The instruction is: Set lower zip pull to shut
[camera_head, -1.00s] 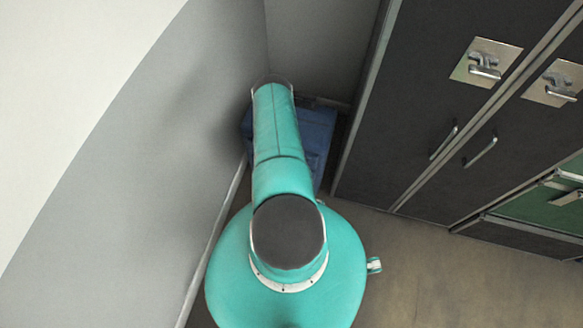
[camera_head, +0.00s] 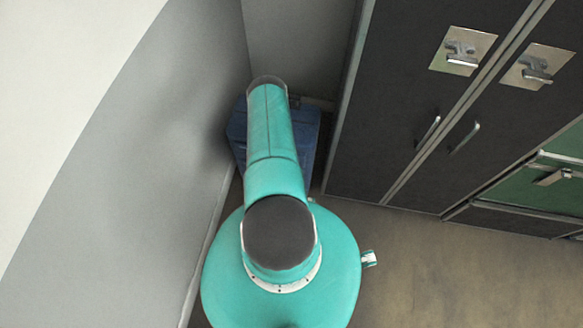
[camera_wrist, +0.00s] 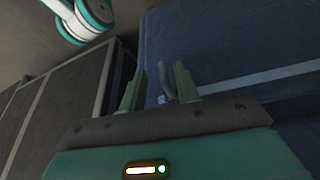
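In the wrist view a large dark blue thing (camera_wrist: 215,45) fills the right side, with a paler band (camera_wrist: 265,77) running across it. The same blue thing shows partly behind my arm in the head view (camera_head: 307,132). A small grey hooked piece (camera_wrist: 167,78) stands out from it, perhaps the zip pull; I cannot tell whether it is the lower one. My gripper (camera_wrist: 158,82) has its two green fingers apart, with the hooked piece in the gap between them, nearer the right finger. Contact cannot be made out. The gripper is hidden in the head view.
Dark cabinets (camera_head: 395,110) with metal latches (camera_head: 463,50) and bar handles stand to the right. A green panel (camera_head: 550,190) is at the far right. A grey wall (camera_head: 130,170) is close on the left. Brown floor (camera_head: 440,265) is free at the lower right.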

